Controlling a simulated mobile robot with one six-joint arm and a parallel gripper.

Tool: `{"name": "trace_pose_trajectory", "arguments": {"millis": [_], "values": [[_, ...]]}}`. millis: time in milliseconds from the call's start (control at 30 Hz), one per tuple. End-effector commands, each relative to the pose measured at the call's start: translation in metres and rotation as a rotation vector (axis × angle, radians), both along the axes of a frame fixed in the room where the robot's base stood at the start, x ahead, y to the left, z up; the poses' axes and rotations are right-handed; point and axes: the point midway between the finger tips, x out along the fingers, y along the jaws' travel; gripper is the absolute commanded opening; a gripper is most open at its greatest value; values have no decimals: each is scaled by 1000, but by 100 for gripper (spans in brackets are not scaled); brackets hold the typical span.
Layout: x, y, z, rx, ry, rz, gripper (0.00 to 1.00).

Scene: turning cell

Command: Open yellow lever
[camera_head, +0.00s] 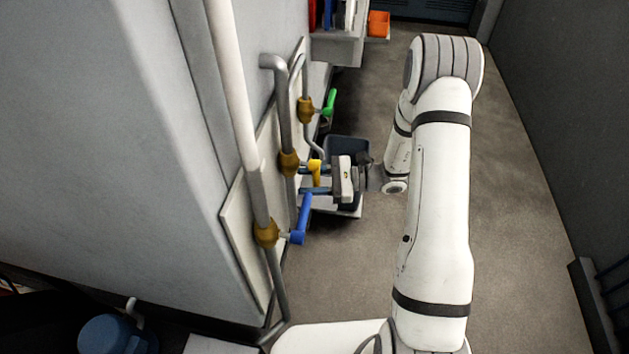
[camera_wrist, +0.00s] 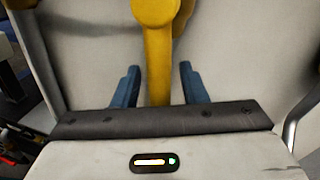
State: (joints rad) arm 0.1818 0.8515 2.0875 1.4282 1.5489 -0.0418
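The yellow lever (camera_head: 315,170) sits on the middle pipe's brass valve (camera_head: 289,163), on the wall panel at the left. In the wrist view the yellow lever (camera_wrist: 158,60) runs down the middle of the picture, between the two blue fingers. My gripper (camera_head: 308,178) is at the lever; in the wrist view (camera_wrist: 158,88) its fingers stand apart, one on each side, with a gap to the lever on both sides. The lever's lower end is hidden behind the gripper body.
A blue lever (camera_head: 302,218) on a nearer valve and a green lever (camera_head: 328,103) on a farther valve flank the yellow one closely. Grey pipes (camera_head: 282,100) run along the panel. A dark bin (camera_head: 345,146) stands behind my gripper. The floor at right is clear.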

Motion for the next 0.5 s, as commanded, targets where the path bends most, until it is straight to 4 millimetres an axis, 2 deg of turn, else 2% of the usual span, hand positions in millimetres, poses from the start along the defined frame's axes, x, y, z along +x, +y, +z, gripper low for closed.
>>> {"name": "trace_pose_trajectory", "arguments": {"millis": [267, 500], "values": [[1, -5, 1, 1, -2, -2, 39], [-2, -44, 2, 0, -4, -5, 39]]}}
